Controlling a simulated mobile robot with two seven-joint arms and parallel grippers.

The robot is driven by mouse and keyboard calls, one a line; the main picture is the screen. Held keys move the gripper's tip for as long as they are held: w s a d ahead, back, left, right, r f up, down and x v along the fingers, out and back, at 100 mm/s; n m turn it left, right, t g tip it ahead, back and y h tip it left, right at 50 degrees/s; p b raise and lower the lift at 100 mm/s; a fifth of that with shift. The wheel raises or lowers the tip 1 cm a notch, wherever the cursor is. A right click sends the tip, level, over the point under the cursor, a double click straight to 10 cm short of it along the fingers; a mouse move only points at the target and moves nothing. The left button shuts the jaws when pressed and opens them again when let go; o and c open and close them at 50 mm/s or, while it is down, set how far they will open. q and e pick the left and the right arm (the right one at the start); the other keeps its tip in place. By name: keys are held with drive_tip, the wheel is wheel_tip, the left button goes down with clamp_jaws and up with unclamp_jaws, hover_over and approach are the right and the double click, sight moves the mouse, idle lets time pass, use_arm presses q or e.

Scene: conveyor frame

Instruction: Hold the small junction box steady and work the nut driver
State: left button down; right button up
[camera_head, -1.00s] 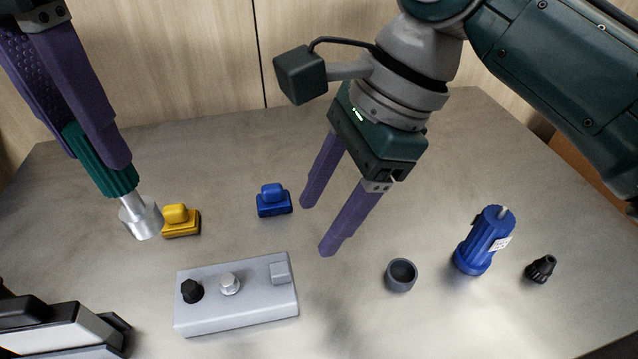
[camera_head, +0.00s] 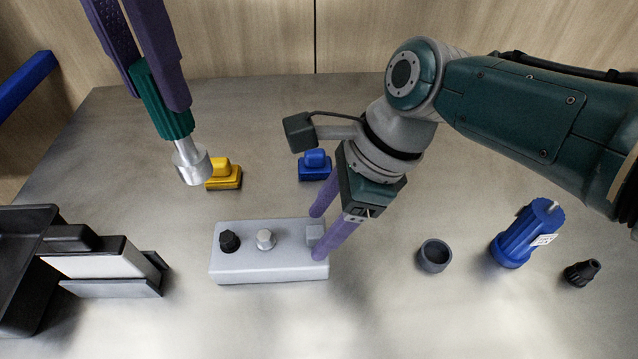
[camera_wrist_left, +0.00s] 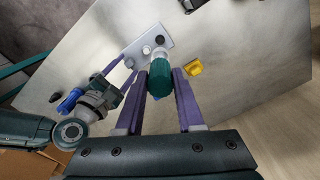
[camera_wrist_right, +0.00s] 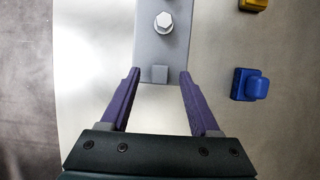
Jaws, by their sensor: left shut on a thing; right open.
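The small grey junction box (camera_head: 270,265) lies flat on the table, with a black knob (camera_head: 229,241), a silver hex nut (camera_head: 265,239) and a small raised block on top. The nut also shows in the right wrist view (camera_wrist_right: 163,22). My left gripper (camera_head: 168,100) is shut on the green-handled nut driver (camera_head: 163,108), its silver socket pointing down, in the air above and behind the box's left end. The driver shows end-on in the left wrist view (camera_wrist_left: 160,82). My right gripper (camera_head: 318,236) is open, its fingers on either side of the box's right end; contact is unclear.
A yellow block (camera_head: 224,176) and a blue block (camera_head: 315,166) sit behind the box. A grey cup (camera_head: 435,256), a blue cylinder (camera_head: 527,233) and a black fitting (camera_head: 582,272) stand at right. A black-and-white holder (camera_head: 105,268) is at left.

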sight(178, 138)
drive_tip(key=shift+a+f, duration=0.15)
drive_tip(key=shift+f, duration=0.2)
clamp_jaws()
idle(0.5)
idle(0.8)
idle(0.5)
idle(1.3)
idle(0.4)
use_arm(q)
wheel_tip(178, 138, down, 7)
drive_tip(key=shift+r, duration=0.15)
